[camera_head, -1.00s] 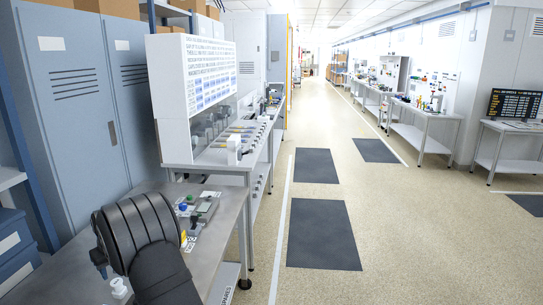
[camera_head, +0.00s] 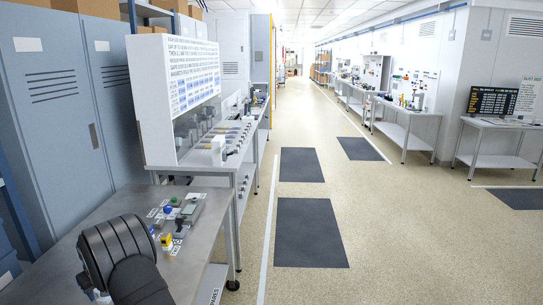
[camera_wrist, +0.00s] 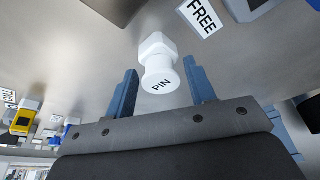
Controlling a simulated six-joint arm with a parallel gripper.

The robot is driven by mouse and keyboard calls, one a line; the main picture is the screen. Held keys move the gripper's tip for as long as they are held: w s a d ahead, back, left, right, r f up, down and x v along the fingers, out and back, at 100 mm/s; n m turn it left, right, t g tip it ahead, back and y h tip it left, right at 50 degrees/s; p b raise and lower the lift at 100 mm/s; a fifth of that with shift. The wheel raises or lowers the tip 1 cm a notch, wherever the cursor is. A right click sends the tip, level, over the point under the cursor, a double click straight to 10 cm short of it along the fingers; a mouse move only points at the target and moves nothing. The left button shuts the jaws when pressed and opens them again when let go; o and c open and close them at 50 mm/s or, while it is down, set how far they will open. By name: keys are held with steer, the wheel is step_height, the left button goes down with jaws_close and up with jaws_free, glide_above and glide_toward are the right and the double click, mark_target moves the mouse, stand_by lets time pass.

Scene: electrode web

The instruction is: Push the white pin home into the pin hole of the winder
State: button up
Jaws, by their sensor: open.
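The white pin (camera_wrist: 158,72) is in the wrist view, at the grey table top. Its round end, marked PIN, faces the camera, and a wider faceted part shows beyond it. My gripper (camera_wrist: 161,66) is open, with one blue finger on each side of the pin and a visible gap to each. In the head view my dark wrist covers the gripper and most of the space around it, so I cannot make out the pin clearly there. I cannot tell the winder or its pin hole for sure in either view.
The near bench (camera_head: 112,205) carries small fixtures with a green knob (camera_head: 174,201), a blue knob and a yellow block (camera_head: 166,240). A white cabinet with a text panel (camera_head: 194,78) stands behind. Open floor is at right.

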steer(key=shift+c, duration=0.4)
steer(key=c, duration=0.8)
steer(key=shift+r, duration=0.7)
steer(key=shift+r, duration=1.55)
steer(key=s+d+r, duration=0.1)
steer(key=d+r, duration=0.1)
steer(key=d, duration=0.1)
steer(key=s+d+r, duration=0.1)
steer(key=d+r, duration=0.1)
steer(key=d, duration=0.2)
steer(key=s+d+r, duration=0.1)
steer(key=d+r, duration=0.1)
steer(key=d, duration=0.1)
steer(key=shift+s+d+r, duration=0.25)
